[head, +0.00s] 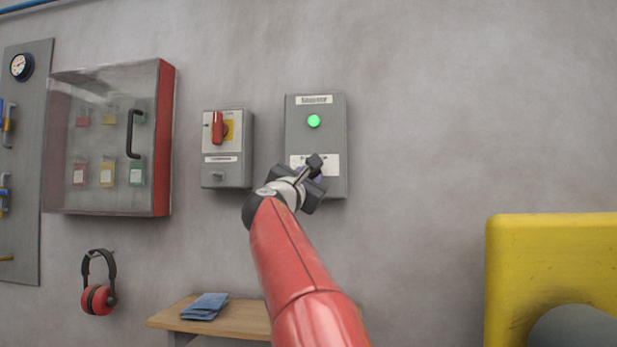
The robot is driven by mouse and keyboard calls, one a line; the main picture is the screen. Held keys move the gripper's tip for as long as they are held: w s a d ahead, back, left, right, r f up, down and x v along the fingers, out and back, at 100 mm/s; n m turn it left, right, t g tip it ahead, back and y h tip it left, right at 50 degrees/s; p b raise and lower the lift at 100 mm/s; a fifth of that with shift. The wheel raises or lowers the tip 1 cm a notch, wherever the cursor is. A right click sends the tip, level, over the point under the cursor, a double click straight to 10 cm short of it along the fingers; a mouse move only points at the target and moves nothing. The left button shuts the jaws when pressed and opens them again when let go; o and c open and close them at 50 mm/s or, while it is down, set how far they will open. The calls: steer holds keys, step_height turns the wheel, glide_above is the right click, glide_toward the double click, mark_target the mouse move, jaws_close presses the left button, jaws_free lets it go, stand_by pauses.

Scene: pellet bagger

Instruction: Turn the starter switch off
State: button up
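A grey wall box (333,105) with a lit green lamp (314,121) hangs in the middle of the wall. Its labels are too blurred to read surely. My gripper (316,170) is in front of its lower part and hides the area below the lower label, where a bit of purple shows. I cannot see a switch there clearly. Whether the gripper touches the box, or is open or shut, cannot be told. To the left is a smaller grey box (241,172) with an upright red handle (218,128) on a yellow plate.
A clear-fronted cabinet (165,140) with padlocks and tags hangs at the left, beside a tool board (30,220). Ear defenders (97,298) hang below. A wooden table (240,318) holds blue folded items (206,306). A yellow machine (550,250) stands at right.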

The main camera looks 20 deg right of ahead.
jaws_close()
steer(key=shift+n, duration=0.3)
steer(key=shift+s+d+f+n+t+y+b, duration=0.1)
steer(key=shift+n+t+y+b, duration=0.4)
steer(key=shift+n, duration=0.7)
steer(key=n+t+y, duration=0.1)
steer(key=n, duration=0.1)
steer(key=n+t, duration=0.1)
steer(key=n, duration=0.2)
steer(key=shift+s+d+y, duration=0.1)
steer(key=shift+d+y, duration=0.05)
steer(key=shift+y, duration=0.25)
steer(key=n+t+y+p, duration=0.1)
steer(key=n, duration=0.2)
steer(key=n+y, duration=0.2)
steer(key=n, duration=0.1)
steer(key=shift+s+d+t+p, duration=0.1)
steer(key=shift+d+t+p, duration=0.05)
steer(key=shift+t+p, duration=0.25)
steer(key=shift+n+y+p, duration=0.35)
steer(key=shift+n+y, duration=0.45)
steer(key=shift+n, duration=0.9)
